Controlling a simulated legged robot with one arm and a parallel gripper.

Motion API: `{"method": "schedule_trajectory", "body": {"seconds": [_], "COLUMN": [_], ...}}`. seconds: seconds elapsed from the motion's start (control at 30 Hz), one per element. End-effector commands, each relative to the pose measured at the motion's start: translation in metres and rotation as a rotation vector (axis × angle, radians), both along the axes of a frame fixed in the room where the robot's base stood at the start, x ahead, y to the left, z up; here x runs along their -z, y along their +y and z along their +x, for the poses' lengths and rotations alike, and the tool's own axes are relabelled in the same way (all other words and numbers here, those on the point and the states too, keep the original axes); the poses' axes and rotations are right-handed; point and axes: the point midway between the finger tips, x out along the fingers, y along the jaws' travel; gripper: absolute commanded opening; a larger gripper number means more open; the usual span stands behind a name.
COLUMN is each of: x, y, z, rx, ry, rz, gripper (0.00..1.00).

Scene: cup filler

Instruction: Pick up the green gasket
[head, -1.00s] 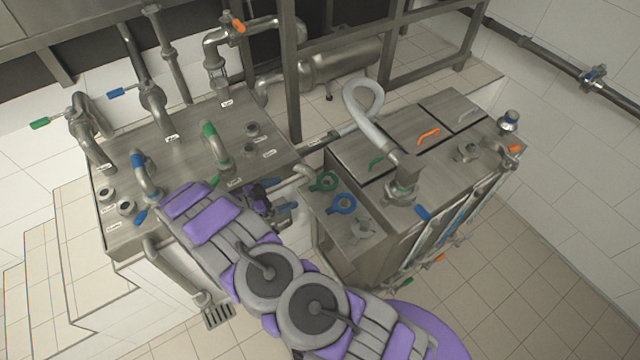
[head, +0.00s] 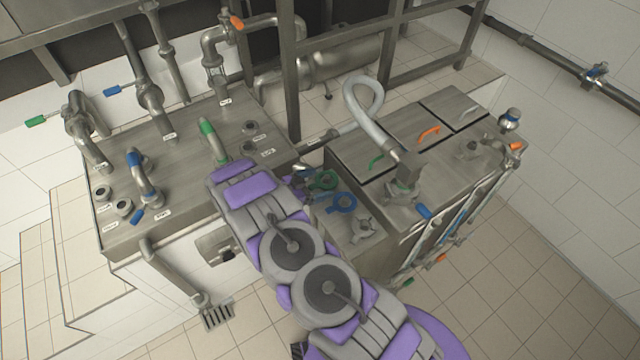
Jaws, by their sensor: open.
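The green gasket (head: 331,185), a ring with a tab, lies on the lower metal ledge at the left of the right-hand machine. My gripper (head: 313,184) is open at the left side of the green gasket, with its blue fingertips spread near it. Part of the gasket's left side is hard to make out behind the gripper. I cannot tell whether the fingers touch it. My forearm hides much of the gripper body.
A blue gasket (head: 352,206) lies just in front of the green one. A metal clamp-like part (head: 364,229) sits farther forward on the same ledge. The piped table (head: 185,200) is at left.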

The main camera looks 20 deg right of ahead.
Motion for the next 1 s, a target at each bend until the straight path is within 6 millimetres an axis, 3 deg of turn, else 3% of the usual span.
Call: {"method": "schedule_trajectory", "body": {"seconds": [0.1,0.27,0.8,1.0], "x": [0.0026,0.0021,0.0022,0.0021], "y": [-0.0086,-0.0066,-0.0069,-0.0067], "z": [0.0027,0.003,0.0031,0.0031], "rx": [0.0,-0.002,-0.002,-0.002], "ry": [-0.001,-0.001,-0.001,-0.001], "rz": [0.001,-0.001,0.001,0.001], "gripper": [1.0,1.0,0.5,0.5]}}
